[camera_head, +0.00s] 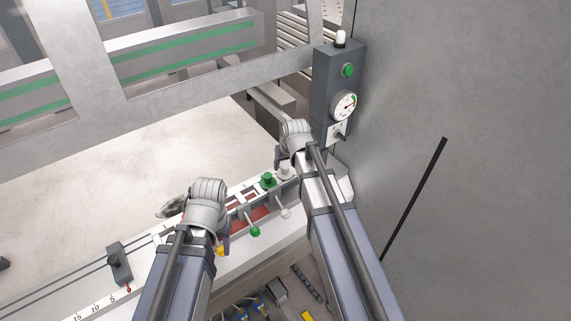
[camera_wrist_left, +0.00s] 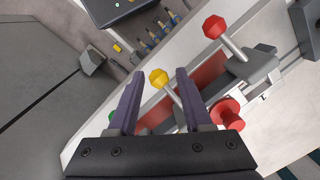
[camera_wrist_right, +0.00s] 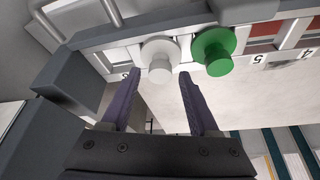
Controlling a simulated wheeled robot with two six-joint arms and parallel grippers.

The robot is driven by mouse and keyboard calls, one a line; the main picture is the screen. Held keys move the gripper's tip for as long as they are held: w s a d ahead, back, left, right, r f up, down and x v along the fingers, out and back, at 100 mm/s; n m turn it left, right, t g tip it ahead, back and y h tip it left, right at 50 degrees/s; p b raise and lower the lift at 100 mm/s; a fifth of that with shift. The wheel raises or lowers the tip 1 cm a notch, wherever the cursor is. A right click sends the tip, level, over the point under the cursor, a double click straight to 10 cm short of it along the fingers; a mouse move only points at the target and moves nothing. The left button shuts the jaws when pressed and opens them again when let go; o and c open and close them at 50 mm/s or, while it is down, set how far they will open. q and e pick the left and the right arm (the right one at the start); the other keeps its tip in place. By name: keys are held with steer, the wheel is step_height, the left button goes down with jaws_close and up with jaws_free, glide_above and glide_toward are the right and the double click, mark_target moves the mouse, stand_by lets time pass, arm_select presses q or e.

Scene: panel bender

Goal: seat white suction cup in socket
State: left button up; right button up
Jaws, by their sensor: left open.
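The white suction cup (camera_wrist_right: 160,55) stands on the rail beside the green suction cup (camera_wrist_right: 213,52). It also shows in the head view (camera_head: 285,173). I cannot tell how deep it sits in its socket. My right gripper (camera_wrist_right: 158,90) is open, its purple fingers apart on either side of the white cup's line, with nothing clearly gripped. My left gripper (camera_wrist_left: 160,75) is open, with the yellow-knobbed lever (camera_wrist_left: 158,77) between its fingers and no visible squeeze. The white-knobbed lever (camera_head: 286,213) is in front of the white cup.
A green-knobbed lever (camera_head: 255,231) stands between my grippers. A red lever (camera_wrist_left: 214,27) and red suction cup (camera_wrist_left: 229,112) are near my left gripper. A grey control post (camera_head: 335,90) with a gauge (camera_head: 344,106) rises beyond my right gripper. A large grey wall (camera_head: 470,130) limits the right side.

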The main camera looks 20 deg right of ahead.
steer(key=shift+o, duration=0.3)
steer(key=p+v, duration=0.7)
steer(key=shift+s+r, duration=0.2)
steer(key=shift+r, duration=0.15)
stand_by(0.6)
